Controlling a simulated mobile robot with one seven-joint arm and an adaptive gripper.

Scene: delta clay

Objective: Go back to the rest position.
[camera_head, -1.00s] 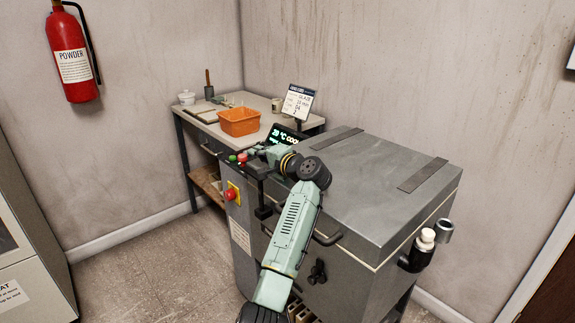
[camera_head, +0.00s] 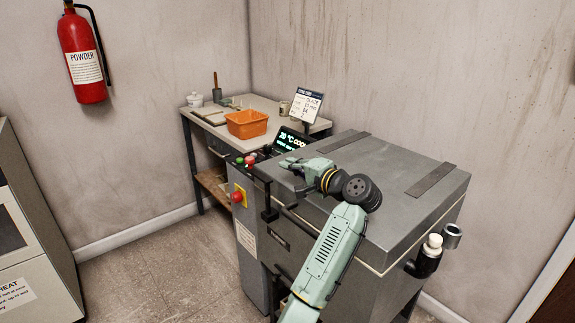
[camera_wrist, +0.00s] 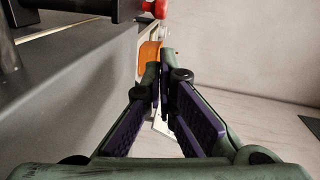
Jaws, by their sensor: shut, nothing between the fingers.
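My gripper (camera_head: 290,163) is at the end of my pale green arm, above the front left part of the grey kiln (camera_head: 380,185) in the head view. In the wrist view my gripper (camera_wrist: 160,65) shows its two purple-padded fingers with the tips together and nothing between them. The kiln's lid is down. Part of the kiln front is hidden behind my arm.
The kiln's control box has a lit display (camera_head: 291,140) and a red stop button (camera_head: 238,196). Behind it, a table (camera_head: 265,102) holds an orange bin (camera_head: 246,124). A fire extinguisher (camera_head: 84,60) hangs on the left wall. Floor (camera_head: 160,260) is clear at left.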

